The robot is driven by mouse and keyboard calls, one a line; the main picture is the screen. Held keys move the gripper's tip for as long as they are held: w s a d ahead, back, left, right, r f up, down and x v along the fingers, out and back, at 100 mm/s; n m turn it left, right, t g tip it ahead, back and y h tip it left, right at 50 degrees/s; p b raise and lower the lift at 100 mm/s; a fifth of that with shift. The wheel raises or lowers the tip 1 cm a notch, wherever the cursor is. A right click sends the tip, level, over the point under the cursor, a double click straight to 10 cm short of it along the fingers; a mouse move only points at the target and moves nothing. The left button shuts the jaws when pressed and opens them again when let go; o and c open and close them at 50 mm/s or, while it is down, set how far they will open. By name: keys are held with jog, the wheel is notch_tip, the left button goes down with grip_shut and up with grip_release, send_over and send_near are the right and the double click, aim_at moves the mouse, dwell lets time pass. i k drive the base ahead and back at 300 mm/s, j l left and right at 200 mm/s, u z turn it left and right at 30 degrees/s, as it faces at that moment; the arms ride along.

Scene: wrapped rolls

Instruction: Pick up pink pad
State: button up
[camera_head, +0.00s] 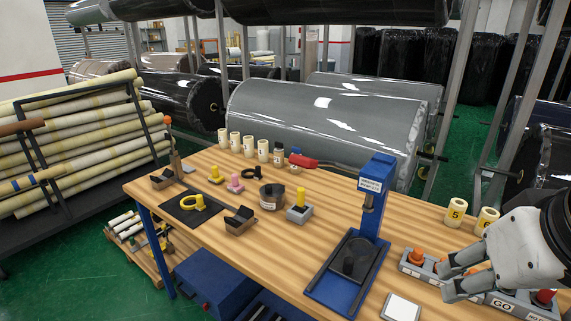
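The pink pad (235,186) is a small pink piece with a raised knob on top. It sits on the wooden table, left of the middle, next to a yellow-knobbed pad (215,176). My gripper (449,280) is at the right, over the table's right part, far from the pink pad. Its two grey fingers are apart, with nothing seen between them.
A blue press (372,200) stands on the table (300,245) between my gripper and the pink pad. A dark round tin (272,196), a grey block with a yellow knob (299,210) and a black mat (180,205) are near the pad. A button box (415,262) lies by my gripper.

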aim_at(234, 187)
jog(key=i+j, duration=0.15)
jog(key=j, duration=0.2)
jog(key=i+j+z, duration=0.15)
jog(key=j, duration=0.2)
jog(key=i+j, duration=0.1)
jog(key=j, duration=0.3)
jog(key=i+j+z, duration=0.15)
jog(key=j, duration=0.2)
jog(key=i+j, duration=0.1)
jog(key=j, duration=0.3)
jog(key=i+j+z, duration=0.15)
jog(key=j, duration=0.25)
jog(key=i+j, duration=0.1)
jog(key=j, duration=0.4)
jog(key=i+j, duration=0.15)
jog(key=j, duration=0.35)
jog(key=i+j, duration=0.1)
jog(key=j, duration=0.4)
jog(key=i+j, duration=0.1)
jog(key=j, duration=0.4)
jog(key=i+j, duration=0.1)
jog(key=j, duration=0.4)
